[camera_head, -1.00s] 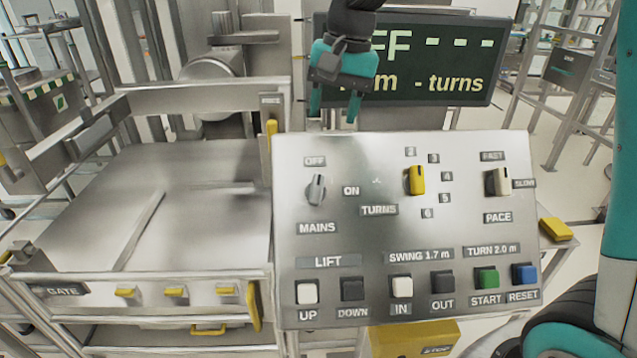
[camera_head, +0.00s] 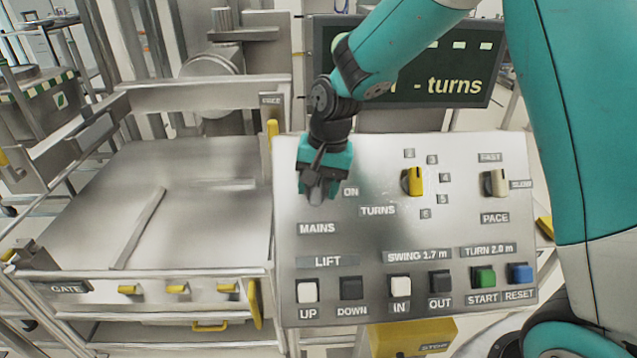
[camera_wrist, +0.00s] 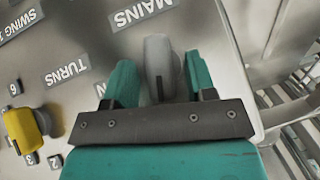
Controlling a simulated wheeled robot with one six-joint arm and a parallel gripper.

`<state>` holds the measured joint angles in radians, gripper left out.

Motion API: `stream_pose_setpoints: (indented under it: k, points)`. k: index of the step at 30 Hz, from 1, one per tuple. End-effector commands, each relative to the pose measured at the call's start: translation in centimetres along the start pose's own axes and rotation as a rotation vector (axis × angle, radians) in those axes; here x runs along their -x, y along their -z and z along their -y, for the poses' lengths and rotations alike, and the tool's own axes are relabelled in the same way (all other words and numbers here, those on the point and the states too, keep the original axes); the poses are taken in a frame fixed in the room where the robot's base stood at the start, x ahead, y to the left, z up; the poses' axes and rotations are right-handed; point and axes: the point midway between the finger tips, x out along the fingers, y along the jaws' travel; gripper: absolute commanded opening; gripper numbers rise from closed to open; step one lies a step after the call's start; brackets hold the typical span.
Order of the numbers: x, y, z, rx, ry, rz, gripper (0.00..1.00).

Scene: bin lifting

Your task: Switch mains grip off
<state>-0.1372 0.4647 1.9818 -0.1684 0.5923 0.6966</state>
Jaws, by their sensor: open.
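The grey MAINS knob (camera_wrist: 158,62) shows in the wrist view between my two teal fingers. The fingers stand apart on either side of it, with a gap visible at least on the left. A dark pointer line on the knob faces toward my gripper's body. In the head view my gripper (camera_head: 317,190) is over the upper left of the control panel (camera_head: 375,240) and hides most of the knob and the OFF label. The MAINS label (camera_head: 318,228) and ON label (camera_head: 351,192) still show.
A yellow TURNS knob (camera_head: 414,182) and a cream PACE knob (camera_head: 496,183) are to the right. Several push buttons line the panel's lower edge, including the green START (camera_head: 484,276). A dark display (camera_head: 460,65) stands behind, partly covered by my arm.

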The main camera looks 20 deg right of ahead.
Motion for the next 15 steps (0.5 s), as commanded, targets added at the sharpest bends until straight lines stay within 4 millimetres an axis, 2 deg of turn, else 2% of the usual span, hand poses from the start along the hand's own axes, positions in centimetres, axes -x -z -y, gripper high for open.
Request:
stream_pose_setpoints:
  k: [4,8,9,15]
  points:
    - [0.01,-0.01,-0.01,0.000,0.000,0.000,0.51]
    - [0.03,0.00,-0.01,0.000,0.000,0.000,0.21]
    - [0.03,0.00,-0.01,0.000,0.000,0.000,0.17]
    - [0.04,-0.01,-0.01,0.001,-0.002,0.001,0.17]
